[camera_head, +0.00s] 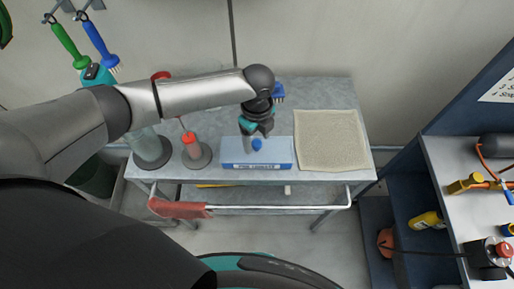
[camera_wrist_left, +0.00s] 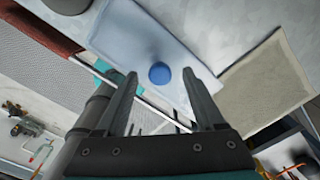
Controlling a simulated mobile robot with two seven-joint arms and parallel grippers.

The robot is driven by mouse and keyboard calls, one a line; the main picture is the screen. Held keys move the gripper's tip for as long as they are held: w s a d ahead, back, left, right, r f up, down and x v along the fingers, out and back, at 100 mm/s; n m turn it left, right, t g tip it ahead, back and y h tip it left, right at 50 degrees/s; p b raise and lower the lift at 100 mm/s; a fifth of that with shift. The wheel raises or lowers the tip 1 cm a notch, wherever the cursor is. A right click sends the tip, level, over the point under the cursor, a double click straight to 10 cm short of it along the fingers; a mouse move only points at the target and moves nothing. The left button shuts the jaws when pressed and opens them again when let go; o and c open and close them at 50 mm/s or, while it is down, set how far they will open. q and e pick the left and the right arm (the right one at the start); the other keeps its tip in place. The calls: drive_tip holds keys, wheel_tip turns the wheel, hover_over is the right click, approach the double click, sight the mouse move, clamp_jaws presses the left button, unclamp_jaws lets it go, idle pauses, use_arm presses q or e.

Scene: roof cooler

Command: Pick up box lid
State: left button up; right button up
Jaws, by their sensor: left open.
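A light blue box with a flat lid (camera_head: 278,157) lies on the grey metal cart top, with a label on its front side. A round darker blue knob (camera_head: 257,145) sits on the lid. My left gripper (camera_head: 252,140) is over the left part of the lid. In the left wrist view the lid (camera_wrist_left: 135,38) fills the upper middle, and the knob (camera_wrist_left: 159,73) shows between the two spread fingers of my left gripper (camera_wrist_left: 158,80). The fingers are open and hold nothing. My right gripper is not in view.
A beige cloth (camera_head: 333,140) lies right of the box on the cart (camera_head: 310,90). Left of the box stand a red-topped bottle (camera_head: 191,146) and a larger round-based container (camera_head: 152,148). A red cloth (camera_head: 178,209) hangs on the front rail. A workbench with tools (camera_head: 450,160) is at right.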

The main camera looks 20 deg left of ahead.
use_arm(q)
drive_tip(key=shift+f, duration=0.45)
clamp_jaws()
idle(0.3)
